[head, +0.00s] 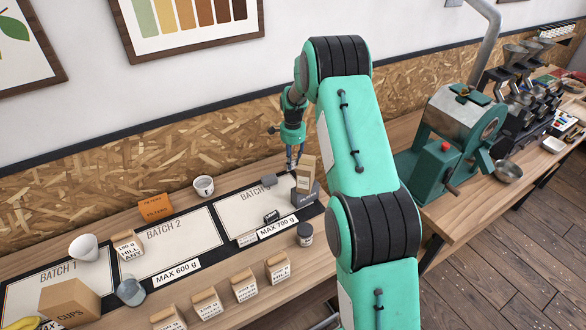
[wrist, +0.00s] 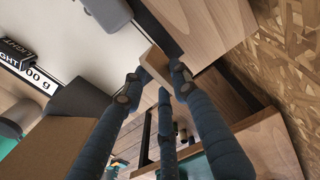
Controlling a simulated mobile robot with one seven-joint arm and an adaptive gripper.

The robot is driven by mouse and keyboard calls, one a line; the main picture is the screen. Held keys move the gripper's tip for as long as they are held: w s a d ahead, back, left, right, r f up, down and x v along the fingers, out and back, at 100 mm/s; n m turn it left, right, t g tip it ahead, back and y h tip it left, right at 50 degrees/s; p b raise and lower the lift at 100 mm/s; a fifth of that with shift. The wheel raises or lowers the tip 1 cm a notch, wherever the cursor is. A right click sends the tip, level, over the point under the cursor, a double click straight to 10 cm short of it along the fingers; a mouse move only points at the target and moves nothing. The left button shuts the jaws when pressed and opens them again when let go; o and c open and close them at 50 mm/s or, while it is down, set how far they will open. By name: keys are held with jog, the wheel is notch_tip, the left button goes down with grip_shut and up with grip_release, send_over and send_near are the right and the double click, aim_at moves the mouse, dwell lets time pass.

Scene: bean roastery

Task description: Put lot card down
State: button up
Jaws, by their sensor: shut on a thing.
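My gripper (head: 292,166) is at the far right end of the mats, pointing down. In the wrist view its fingers (wrist: 158,82) are shut on a small tan, flat-edged piece, which I take to be the lot card (wrist: 156,64). Its face and any print cannot be read. In the head view the held piece cannot be made out. The fingertips are near the far right corner of the third mat (head: 248,212), beside a tan bag (head: 305,174). Whether the held piece touches the bench cannot be told.
A dark box (head: 309,192) stands close to the gripper. A grey object (head: 269,180) and a black LIGHT sign (head: 271,216) are on the third mat. A white mug (head: 204,186), orange filters box (head: 155,207) and dark jar (head: 305,234) stand around. The BATCH 2 mat (head: 170,245) is mostly clear.

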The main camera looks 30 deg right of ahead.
aim_at(293, 168)
jog(key=shift+f, duration=1.85)
jog(key=shift+f+b, duration=0.15)
jog(key=shift+b, duration=0.15)
jog(key=o, duration=1)
jog(key=shift+o, duration=0.2)
notch_tip(293, 168, up, 12)
jog(key=shift+r+p, duration=0.15)
jog(key=shift+p, duration=0.65)
jog(key=shift+r, duration=0.1)
